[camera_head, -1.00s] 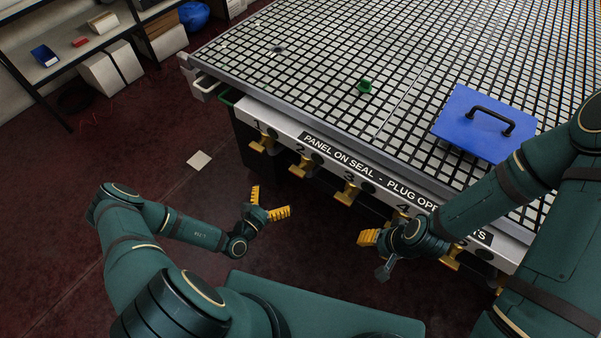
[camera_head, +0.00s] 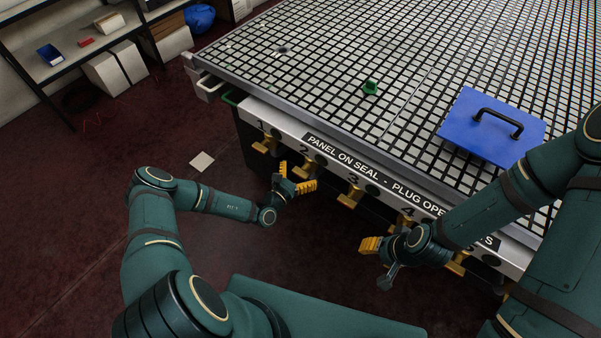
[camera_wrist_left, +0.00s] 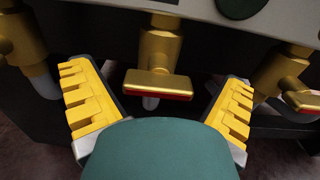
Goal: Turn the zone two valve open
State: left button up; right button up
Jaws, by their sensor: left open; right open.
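The zone two valve (camera_head: 307,168) is a brass valve below the number 2 on the table's front panel. In the left wrist view its flat handle (camera_wrist_left: 158,84), with a red lower edge, lies crosswise between and ahead of my fingers. My left gripper (camera_head: 294,178) is open just in front of this valve, with yellow ridged fingers spread to either side. The fingers do not appear to touch the handle. My right gripper (camera_head: 370,246) is near valve 4, with its fingers partly hidden.
Neighbouring brass valves, one (camera_head: 265,143) and three (camera_head: 351,195), stand close on either side. A blue panel (camera_head: 465,125) with a black handle and a green plug (camera_head: 371,88) rest on the grid table top (camera_head: 320,60). The floor in front is clear.

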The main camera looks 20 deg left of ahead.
pick_arm(q)
jog(key=c, duration=1.2)
jog(key=shift+n, duration=0.3)
jog(key=n, duration=0.3)
jog(key=shift+a+p, duration=0.1)
jog(key=shift+p, duration=0.2)
jog(key=n, duration=0.5)
jog(key=shift+a+f, duration=0.1)
jog(key=n+b, duration=0.1)
jog(key=n, duration=0.3)
jog(key=shift+f+n, duration=0.1)
jog(key=shift+n, duration=0.2)
jog(key=n, duration=0.4)
jog(key=shift+n+b, duration=0.3)
jog(key=shift+b, duration=0.1)
